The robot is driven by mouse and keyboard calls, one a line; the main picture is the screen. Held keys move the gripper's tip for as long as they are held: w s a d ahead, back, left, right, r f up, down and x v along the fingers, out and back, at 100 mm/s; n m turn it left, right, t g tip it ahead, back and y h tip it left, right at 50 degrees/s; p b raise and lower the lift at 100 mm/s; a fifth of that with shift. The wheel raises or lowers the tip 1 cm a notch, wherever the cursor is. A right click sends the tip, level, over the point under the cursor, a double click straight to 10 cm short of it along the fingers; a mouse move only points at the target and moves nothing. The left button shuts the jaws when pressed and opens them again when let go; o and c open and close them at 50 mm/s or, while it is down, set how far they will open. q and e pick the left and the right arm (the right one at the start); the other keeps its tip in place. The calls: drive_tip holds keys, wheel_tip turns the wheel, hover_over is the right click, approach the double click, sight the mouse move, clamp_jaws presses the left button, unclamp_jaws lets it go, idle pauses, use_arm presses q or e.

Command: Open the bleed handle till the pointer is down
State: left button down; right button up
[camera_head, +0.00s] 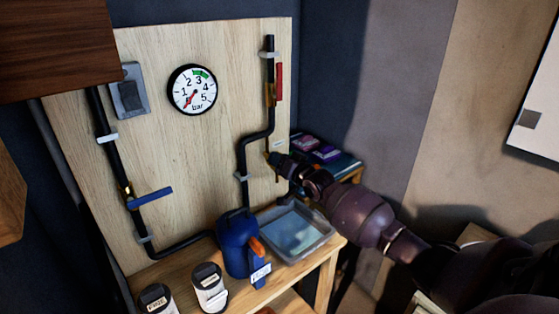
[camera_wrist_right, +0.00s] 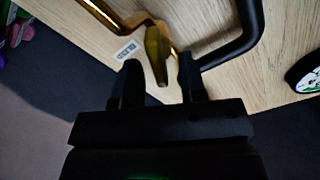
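The brass bleed handle (camera_wrist_right: 156,55) sits on a brass pipe beside a small white label (camera_wrist_right: 126,50) in the right wrist view. My right gripper (camera_wrist_right: 160,80) is open, with one fingertip on each side of the handle and a gap visible around it. In the head view my right gripper (camera_head: 272,158) is at the lower end of the brass pipe, largely covering the handle. The round gauge (camera_head: 193,89) is on the wooden board; its red pointer slants down and left, near the low end. My left gripper is not in view.
A red lever (camera_head: 279,82) and a blue lever (camera_head: 150,197) are on the black pipes. A clear tray (camera_head: 327,235) stands on the bench below my right gripper. A blue vessel (camera_head: 233,242) and two labelled jars (camera_head: 210,285) stand left of it.

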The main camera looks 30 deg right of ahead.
drive_tip(key=shift+w, duration=0.25)
clamp_jaws()
drive_tip(key=n+p, duration=0.1)
drive_tip(key=n, duration=0.1)
drive_tip(key=shift+a+n, duration=0.1)
drive_tip(key=shift+n, duration=0.2)
unclamp_jaws()
